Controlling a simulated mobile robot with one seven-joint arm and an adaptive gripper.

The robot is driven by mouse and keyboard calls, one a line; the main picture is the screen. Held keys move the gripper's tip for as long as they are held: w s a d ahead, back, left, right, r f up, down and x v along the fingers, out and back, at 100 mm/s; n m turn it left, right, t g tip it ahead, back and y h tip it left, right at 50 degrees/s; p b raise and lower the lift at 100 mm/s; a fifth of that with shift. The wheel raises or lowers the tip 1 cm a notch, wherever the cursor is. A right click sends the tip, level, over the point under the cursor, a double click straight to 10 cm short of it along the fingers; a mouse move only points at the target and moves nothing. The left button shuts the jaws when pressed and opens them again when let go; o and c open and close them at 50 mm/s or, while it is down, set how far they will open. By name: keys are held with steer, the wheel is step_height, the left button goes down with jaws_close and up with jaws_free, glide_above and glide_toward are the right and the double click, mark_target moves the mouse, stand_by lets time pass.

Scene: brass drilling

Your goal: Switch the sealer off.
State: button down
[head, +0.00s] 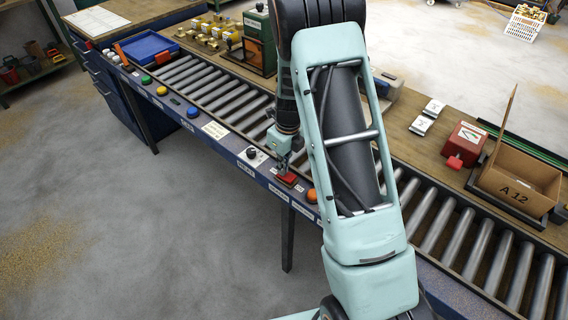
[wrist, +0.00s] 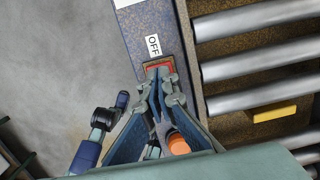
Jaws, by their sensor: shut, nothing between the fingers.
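A red rocker switch (head: 288,179) sits on the blue front rail of the conveyor bench. In the wrist view the red switch (wrist: 153,66) lies in a brown frame, with a white OFF label (wrist: 153,45) beside its far end. My gripper (head: 283,167) points down with its fingertips at the switch. In the wrist view my gripper (wrist: 160,76) is shut and empty, its tips over the red rocker and hiding part of it. They look touching or very close; I cannot tell which. The rocker's tilt is not clear. I cannot make out which machine is the sealer.
An orange button (head: 312,196) is close right of the switch, and a dial (head: 251,154) is to its left. A blue button (head: 192,112) is further left. Conveyor rollers (head: 440,220) run behind the rail. A cardboard box (head: 520,178) stands at right. The floor in front is clear.

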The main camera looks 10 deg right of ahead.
steer(key=shift+s+d+f, duration=0.1)
steer(key=shift+s+d, duration=0.1)
steer(key=shift+s, duration=0.1)
steer(key=shift+s+d, duration=0.4)
steer(key=shift+s, duration=0.1)
steer(key=shift+r, duration=0.2)
